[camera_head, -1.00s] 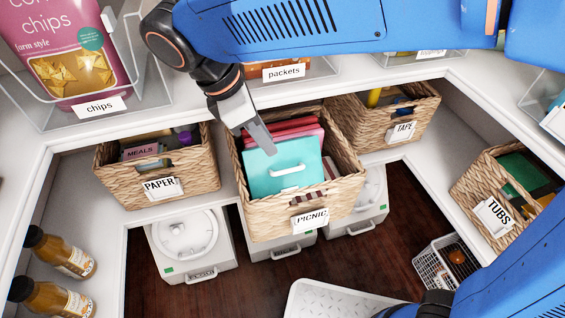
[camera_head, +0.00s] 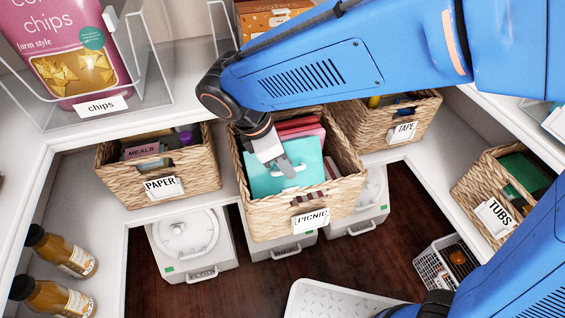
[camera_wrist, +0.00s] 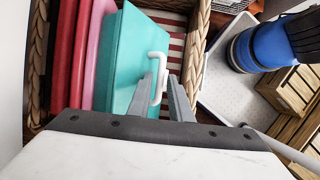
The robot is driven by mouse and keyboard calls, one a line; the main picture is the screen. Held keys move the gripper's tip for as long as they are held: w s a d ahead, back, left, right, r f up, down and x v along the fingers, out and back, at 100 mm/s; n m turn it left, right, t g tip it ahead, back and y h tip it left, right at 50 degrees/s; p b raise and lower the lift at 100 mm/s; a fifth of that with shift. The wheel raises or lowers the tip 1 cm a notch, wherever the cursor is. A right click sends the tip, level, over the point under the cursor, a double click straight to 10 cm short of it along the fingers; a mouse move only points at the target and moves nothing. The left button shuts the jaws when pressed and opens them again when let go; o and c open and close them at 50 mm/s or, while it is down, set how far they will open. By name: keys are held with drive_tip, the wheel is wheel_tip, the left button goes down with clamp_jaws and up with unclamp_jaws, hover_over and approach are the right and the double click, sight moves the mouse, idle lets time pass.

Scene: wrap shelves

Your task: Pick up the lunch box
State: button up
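The lunch box is a flat teal case (camera_head: 262,180) with a white handle (camera_head: 291,182), standing in the wicker basket labelled PICNIC (camera_head: 262,216). In the wrist view the teal lunch box (camera_wrist: 124,65) stands beside red and pink items, its white handle (camera_wrist: 162,68) facing right. My gripper (camera_head: 288,172) is at the handle, pointing down into the basket. In the wrist view my gripper's fingers (camera_wrist: 161,80) lie on either side of the handle with a gap between them. They look open; whether either touches the handle cannot be told.
Red and pink flat items (camera_head: 302,128) stand behind the lunch box. The PAPER basket (camera_head: 195,178) is to the left and the TAPE basket (camera_head: 415,115) to the right. An upper shelf (camera_head: 150,122) with a chips bag (camera_head: 75,50) overhangs the baskets.

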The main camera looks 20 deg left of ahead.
clamp_jaws()
idle(1.4)
